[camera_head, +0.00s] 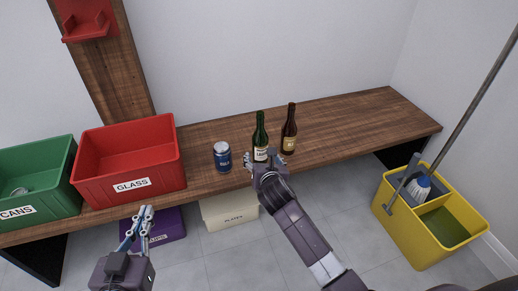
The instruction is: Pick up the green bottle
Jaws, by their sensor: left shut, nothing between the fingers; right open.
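The green bottle (260,138) stands upright on the wooden bench, between a blue can and a brown bottle. It has a pale label. My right gripper (256,161) is open and close at the bottle's near side, low by its label. I cannot tell whether the fingers touch the bottle, and the wrist hides part of them. My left gripper (145,212) is shut and empty, in front of the bench below the red crate, well left of the bottle.
The blue can (222,157) and brown bottle (289,130) stand close on either side. A red GLASS crate (160,185) and green CANS crate (45,207) stand on the bench (370,122) at left. A yellow mop bucket (420,252) is on the floor at right. The bench's right end is clear.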

